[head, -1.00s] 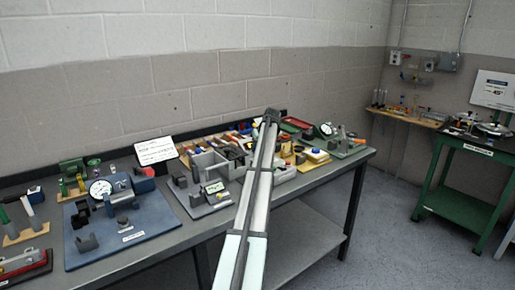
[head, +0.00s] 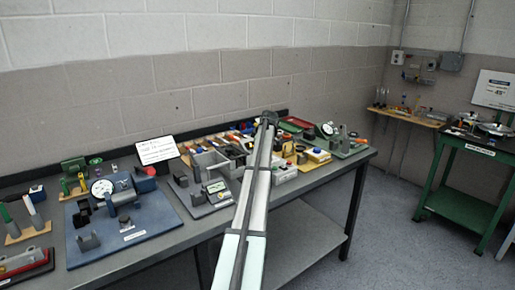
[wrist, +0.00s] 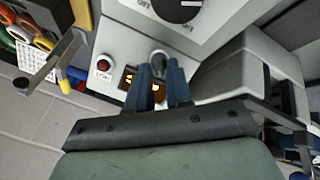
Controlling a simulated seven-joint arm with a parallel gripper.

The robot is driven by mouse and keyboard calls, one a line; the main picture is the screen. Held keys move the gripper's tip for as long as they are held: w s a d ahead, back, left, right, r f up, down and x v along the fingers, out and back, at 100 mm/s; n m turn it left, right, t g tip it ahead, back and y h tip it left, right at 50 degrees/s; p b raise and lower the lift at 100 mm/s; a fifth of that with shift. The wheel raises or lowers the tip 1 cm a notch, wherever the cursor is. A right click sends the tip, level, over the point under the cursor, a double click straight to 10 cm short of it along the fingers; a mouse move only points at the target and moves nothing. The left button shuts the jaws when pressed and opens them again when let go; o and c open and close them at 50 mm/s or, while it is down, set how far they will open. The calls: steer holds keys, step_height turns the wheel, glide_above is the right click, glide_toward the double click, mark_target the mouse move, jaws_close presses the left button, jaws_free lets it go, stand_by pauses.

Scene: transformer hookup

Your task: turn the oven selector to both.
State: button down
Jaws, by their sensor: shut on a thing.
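In the wrist view, my gripper (wrist: 162,78) has its dark blue fingers closed around a small grey knob (wrist: 158,58) on a light panel (wrist: 125,40). The fingers hide most of this knob, and I cannot read its position. I take it for the oven selector, but no legible label confirms that. A larger black dial (wrist: 178,8) with printed marks around it is cut off by the top edge. A red button (wrist: 103,65) sits left of the fingers, above a small window with amber light (wrist: 127,82). In the head view, my arm hides the fingertips and the panel.
Coloured rings (wrist: 22,35) and a metal bracket (wrist: 52,55) are left of the panel in the wrist view. In the head view, the bench (head: 185,232) is crowded with fixtures, including a blue plate with a gauge (head: 145,240). A green cart (head: 440,200) stands right.

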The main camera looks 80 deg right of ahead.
steer(key=shift+n, duration=0.4)
steer(key=c, duration=1.1)
jaws_free()
steer(key=shift+a, duration=0.1)
steer(key=v, duration=1.3)
steer(key=shift+a+r, duration=0.2)
steer(key=shift+r, duration=0.1)
